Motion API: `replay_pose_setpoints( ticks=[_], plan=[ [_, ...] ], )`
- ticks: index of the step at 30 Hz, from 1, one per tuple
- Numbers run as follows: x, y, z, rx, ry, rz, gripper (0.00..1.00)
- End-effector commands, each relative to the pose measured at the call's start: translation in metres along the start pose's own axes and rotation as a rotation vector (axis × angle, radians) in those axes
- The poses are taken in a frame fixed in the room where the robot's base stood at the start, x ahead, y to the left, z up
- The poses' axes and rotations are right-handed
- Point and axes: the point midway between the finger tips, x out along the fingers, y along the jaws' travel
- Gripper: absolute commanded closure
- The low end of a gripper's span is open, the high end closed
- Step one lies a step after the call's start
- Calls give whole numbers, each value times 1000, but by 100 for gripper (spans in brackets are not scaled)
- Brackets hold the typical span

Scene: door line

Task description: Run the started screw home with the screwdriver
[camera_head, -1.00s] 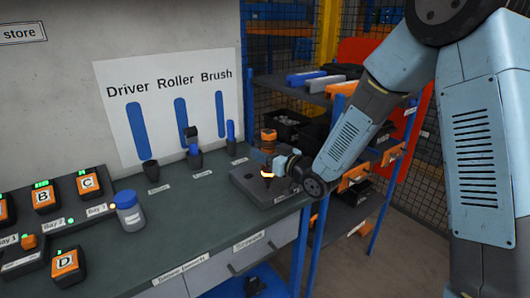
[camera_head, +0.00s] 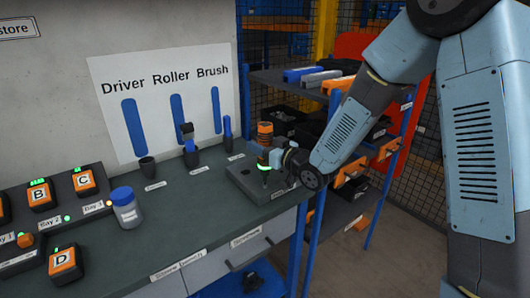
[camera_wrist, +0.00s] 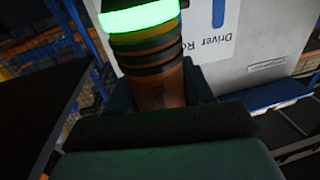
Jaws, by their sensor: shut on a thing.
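The screwdriver (camera_head: 265,132) has an orange and black handle and stands about upright over a dark grey block (camera_head: 242,176) at the right end of the bench. A ring low on it glows green. Its thin shank points down to the block's top; the screw is too small to make out, so I cannot tell how far in it sits. My gripper (camera_head: 271,158) is shut on the screwdriver from the right. In the wrist view the screwdriver's orange body (camera_wrist: 158,88) and bright green ring fill the upper middle; its tip is hidden.
On the bench (camera_head: 180,223) stand a blue-lidded jar (camera_head: 127,212), several orange and black boxes with green lights, and dark holders below the tool board (camera_head: 165,100). A blue-framed shelf (camera_head: 300,72) with trays is close behind my arm. The bench middle is clear.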

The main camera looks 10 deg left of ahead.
Motion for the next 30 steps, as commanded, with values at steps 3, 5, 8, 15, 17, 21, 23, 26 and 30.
replay_pose_setpoints(
  ticks=[3,5,8,15,17,21,23,26,30],
  plan=[
    [0,0,-9,-3,4,0,100],
    [0,0,-13,-3,5,0,100],
    [0,0,-19,-3,4,0,100],
    [0,0,-34,-3,5,0,100],
    [0,0,-37,-4,5,0,100],
    [0,0,-45,-2,5,0,100],
    [0,0,-49,-3,5,0,100],
    [0,0,-55,-4,4,0,100],
    [0,0,-60,-2,4,0,100]
  ],
)
